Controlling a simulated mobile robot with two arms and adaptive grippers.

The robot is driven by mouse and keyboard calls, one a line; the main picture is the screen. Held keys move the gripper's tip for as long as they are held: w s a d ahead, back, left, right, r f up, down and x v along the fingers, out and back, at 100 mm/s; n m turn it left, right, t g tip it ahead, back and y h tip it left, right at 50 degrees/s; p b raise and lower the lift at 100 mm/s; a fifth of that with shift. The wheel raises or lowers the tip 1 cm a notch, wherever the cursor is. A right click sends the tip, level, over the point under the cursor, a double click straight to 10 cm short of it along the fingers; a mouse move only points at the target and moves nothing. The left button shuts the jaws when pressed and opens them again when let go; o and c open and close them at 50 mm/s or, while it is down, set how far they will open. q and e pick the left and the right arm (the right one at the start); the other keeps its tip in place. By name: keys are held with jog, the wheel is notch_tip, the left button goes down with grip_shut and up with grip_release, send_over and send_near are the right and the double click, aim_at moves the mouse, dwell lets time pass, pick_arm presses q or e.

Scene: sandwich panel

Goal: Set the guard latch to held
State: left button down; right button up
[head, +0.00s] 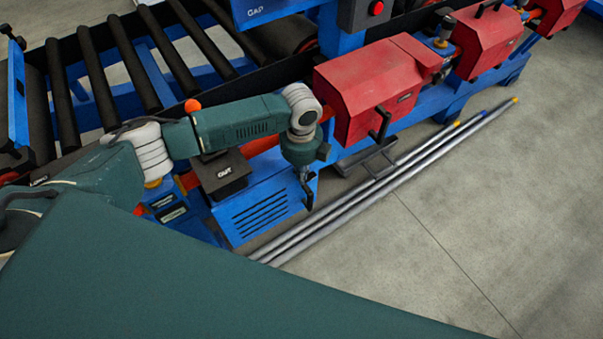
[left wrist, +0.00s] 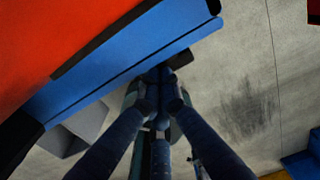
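No part is plainly marked as the guard latch. A black crank-shaped handle (head: 380,123) stands on the front of the nearest red housing (head: 362,82). My left gripper (head: 307,190) hangs below the wrist in the head view, small and dark, beside a blue vented cabinet (head: 262,208) and left of that handle. In the left wrist view its dark fingers (left wrist: 158,82) reach away and come close together. A short black piece (left wrist: 180,60) shows just past them at the edge of a blue beam (left wrist: 130,62). Whether they touch or hold it is unclear. My right gripper is out of view.
Grey pipes (head: 400,178) lie on the floor along the machine, near the gripper. A black roller conveyor (head: 135,60) is at upper left. More red housings (head: 487,40) continue to the right. The concrete floor (head: 500,210) at right is clear.

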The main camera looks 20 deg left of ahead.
pick_arm(q)
jog(key=shift+s+a, duration=0.1)
jog(key=shift+s, duration=0.05)
jog(key=shift+s+a+f+t+h+p, duration=0.25)
jog(key=shift+t+h+p, duration=0.35)
jog(key=shift+t+p, duration=0.2)
jog(key=shift+s+a+f+t+p, duration=0.1)
jog(key=shift+s+f+t+p, duration=0.2)
jog(key=shift+p, duration=0.4)
jog(key=shift+f, duration=0.3)
jog(key=shift+r, duration=0.1)
jog(key=shift+r+p, duration=0.75)
jog(key=shift+p, duration=0.25)
